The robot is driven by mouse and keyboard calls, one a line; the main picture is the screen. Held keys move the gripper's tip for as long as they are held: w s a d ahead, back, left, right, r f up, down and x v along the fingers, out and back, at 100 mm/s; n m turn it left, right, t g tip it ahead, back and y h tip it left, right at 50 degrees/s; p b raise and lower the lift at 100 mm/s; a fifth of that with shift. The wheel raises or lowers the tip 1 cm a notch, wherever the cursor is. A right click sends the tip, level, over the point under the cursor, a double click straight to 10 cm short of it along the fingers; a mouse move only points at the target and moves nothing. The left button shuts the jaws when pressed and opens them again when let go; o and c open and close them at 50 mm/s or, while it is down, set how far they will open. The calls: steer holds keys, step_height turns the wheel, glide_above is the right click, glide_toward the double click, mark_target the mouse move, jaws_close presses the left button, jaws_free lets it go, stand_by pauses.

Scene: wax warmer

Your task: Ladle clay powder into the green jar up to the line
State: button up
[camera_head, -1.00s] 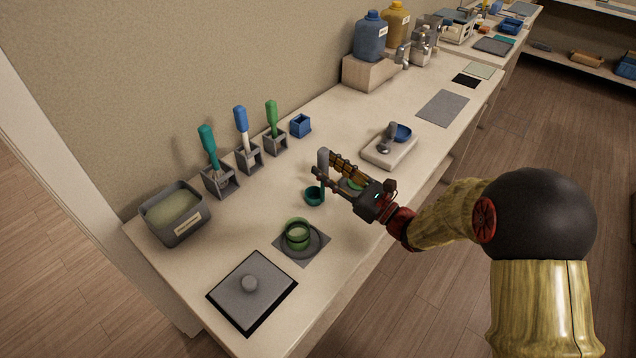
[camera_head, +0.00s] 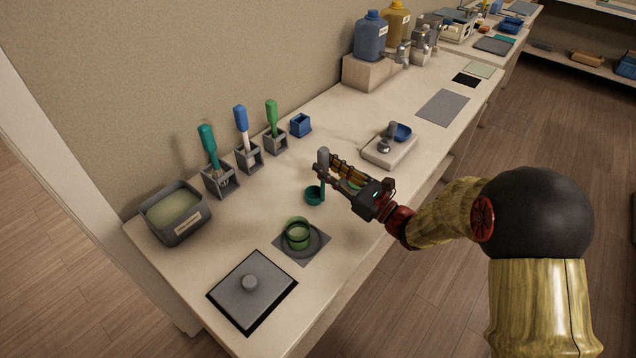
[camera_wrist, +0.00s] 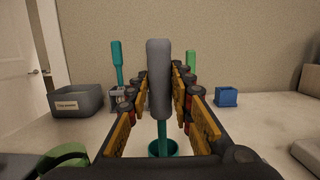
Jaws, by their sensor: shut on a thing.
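My gripper (camera_head: 333,170) is shut on the upright grey handle of a ladle (camera_head: 323,158), whose teal cup (camera_head: 314,196) hangs at or just above the table; I cannot tell if it touches. In the wrist view the ladle handle (camera_wrist: 159,80) stands between my fingers. The green jar (camera_head: 297,235) is open, with pale content inside, and stands on a dark round plate over a grey mat, in front and left of the ladle cup. The grey bin of pale green powder (camera_head: 174,212), with a label on its front, is at the far left. The fill line is too small to see.
A grey lid with a knob (camera_head: 250,290) lies on a black mat at the near left. Several tools stand in grey holders (camera_head: 248,158) along the wall, with a blue box (camera_head: 300,125) beside them.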

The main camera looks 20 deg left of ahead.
jaws_close()
step_height(320, 180, up, 9)
steer(key=p, duration=0.6)
